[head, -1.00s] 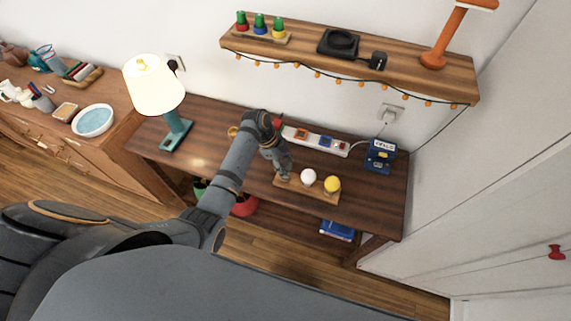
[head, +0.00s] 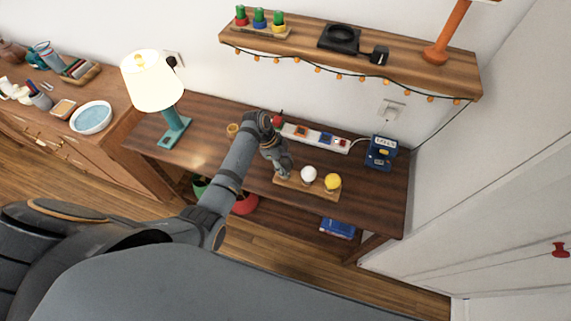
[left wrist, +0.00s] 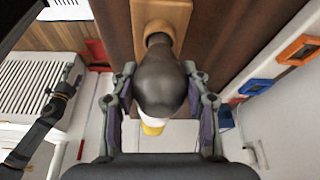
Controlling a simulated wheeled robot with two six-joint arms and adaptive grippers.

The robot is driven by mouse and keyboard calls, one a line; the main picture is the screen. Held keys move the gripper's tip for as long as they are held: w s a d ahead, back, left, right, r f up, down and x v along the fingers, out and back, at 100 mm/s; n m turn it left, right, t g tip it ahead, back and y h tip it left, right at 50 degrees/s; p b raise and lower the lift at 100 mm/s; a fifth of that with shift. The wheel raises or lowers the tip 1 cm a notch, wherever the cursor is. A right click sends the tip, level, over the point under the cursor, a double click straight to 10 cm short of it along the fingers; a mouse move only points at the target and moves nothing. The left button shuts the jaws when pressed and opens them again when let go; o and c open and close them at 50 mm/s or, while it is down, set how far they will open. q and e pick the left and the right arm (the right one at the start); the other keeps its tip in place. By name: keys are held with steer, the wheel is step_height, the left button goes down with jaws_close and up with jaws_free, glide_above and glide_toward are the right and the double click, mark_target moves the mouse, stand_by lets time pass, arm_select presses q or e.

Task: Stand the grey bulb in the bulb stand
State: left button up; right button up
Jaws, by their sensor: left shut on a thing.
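The grey bulb (left wrist: 160,82) is between the fingers of my left gripper (left wrist: 163,108), which is shut on it. In the left wrist view its neck points to the wooden bulb stand (left wrist: 175,14) and meets or overlaps it; I cannot tell how deep it sits. In the head view my left gripper (head: 285,171) is over the left end of the bulb stand (head: 317,192) and hides the grey bulb. A white bulb (head: 308,174) and a yellow bulb (head: 333,181) stand upright farther right on it. A dark jointed arm, probably my right, shows in the left wrist view; its gripper is unclear.
A white power strip (head: 316,138) with coloured switches lies behind the stand. A blue box (head: 381,152) stands at the table's right end. A teal lamp (head: 173,128) stands at the left. A wooden shelf (head: 400,65) with string lights hangs above.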

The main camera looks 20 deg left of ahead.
arm_select(q)
steer(key=shift+f+b, duration=0.3)
steer(key=shift+f, duration=0.3)
steer(key=o, duration=1.2)
steer(key=shift+c, duration=0.2)
steer(key=shift+r, duration=0.1)
steer(key=v, duration=1.2)
